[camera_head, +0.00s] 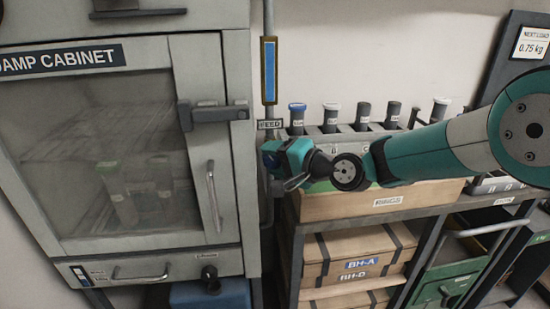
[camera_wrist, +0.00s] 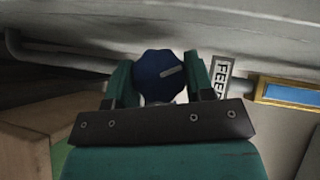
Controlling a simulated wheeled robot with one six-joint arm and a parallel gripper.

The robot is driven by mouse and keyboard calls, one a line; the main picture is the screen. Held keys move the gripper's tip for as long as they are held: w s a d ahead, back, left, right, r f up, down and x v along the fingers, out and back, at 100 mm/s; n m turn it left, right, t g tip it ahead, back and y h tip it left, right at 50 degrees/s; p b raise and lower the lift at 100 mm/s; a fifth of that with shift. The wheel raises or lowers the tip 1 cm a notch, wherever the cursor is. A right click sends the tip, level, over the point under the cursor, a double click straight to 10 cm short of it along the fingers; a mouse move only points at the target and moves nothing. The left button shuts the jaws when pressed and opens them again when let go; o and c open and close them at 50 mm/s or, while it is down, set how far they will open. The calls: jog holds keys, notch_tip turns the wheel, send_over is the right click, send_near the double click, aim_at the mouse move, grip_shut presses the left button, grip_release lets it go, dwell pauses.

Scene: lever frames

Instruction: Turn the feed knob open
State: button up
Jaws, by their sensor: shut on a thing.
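The feed knob (camera_wrist: 158,76) is a dark blue, lobed knob with a pale pointer mark. In the wrist view it sits between the two green fingers of my gripper (camera_wrist: 160,82), which is shut on it. The FEED label (camera_wrist: 219,77) is beside the knob. In the head view my gripper (camera_head: 272,156) is at the pipe just below the FEED label (camera_head: 270,125), and it mostly hides the knob there.
The damp cabinet (camera_head: 120,150) stands close on the left, its door shut, with a handle (camera_head: 213,195) sticking out. A gauge with a blue strip (camera_head: 269,70) is above the label. A rack of capped tubes (camera_head: 333,118) and a wooden box (camera_head: 390,199) lie behind and below my arm.

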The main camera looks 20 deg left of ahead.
jog(key=o, duration=0.9)
jog(key=b+v, duration=0.2)
jog(key=v, duration=1.5)
jog(key=shift+d, duration=0.25)
